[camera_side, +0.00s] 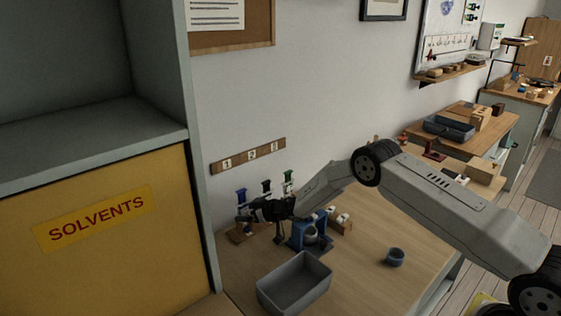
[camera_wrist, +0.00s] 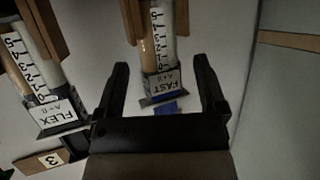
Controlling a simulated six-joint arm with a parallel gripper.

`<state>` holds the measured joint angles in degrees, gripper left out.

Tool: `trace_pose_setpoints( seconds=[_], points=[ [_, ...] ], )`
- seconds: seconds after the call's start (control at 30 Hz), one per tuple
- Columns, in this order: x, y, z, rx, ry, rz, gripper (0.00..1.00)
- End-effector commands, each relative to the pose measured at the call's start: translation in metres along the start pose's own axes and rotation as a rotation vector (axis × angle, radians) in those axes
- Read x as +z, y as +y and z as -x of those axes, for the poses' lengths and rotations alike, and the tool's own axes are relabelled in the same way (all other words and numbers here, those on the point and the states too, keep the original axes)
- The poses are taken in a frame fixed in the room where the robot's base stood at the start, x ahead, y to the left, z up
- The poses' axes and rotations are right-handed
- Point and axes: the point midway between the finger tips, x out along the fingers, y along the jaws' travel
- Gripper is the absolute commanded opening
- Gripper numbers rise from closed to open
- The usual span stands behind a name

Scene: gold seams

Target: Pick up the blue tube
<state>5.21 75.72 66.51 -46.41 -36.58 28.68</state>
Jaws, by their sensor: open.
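In the side view, an upright blue tube (camera_side: 241,196) stands at the left of a row against the wall. My gripper (camera_side: 248,210) is at the row, pointing left, close in front of the tubes and hiding their lower parts. In the wrist view, the fingers of my gripper (camera_wrist: 162,62) are apart. A tube labelled FAST (camera_wrist: 162,60), with a blue piece at its lower end in the picture, lies between them, with gaps at both sides. I cannot tell how deep it sits between the fingers.
A tube labelled FLEX (camera_wrist: 40,70) is left of my fingers. A grey bin (camera_side: 294,284), blue stand (camera_side: 297,238) and small blue-grey cup (camera_side: 395,257) are on the bench. A yellow cabinet (camera_side: 110,240) stands left.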

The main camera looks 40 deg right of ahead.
Motion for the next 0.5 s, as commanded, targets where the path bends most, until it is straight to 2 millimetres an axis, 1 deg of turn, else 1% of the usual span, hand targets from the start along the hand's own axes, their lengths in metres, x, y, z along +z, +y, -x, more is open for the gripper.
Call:
trace_pose_setpoints(
  seconds=[0.2, 0.5],
  points=[
    [0.0, -0.001, -0.012, 0.0, -0.001, 0.0, 0.9],
    [0.0, -0.001, -0.014, 0.001, 0.0, -0.001, 0.9]
  ],
)
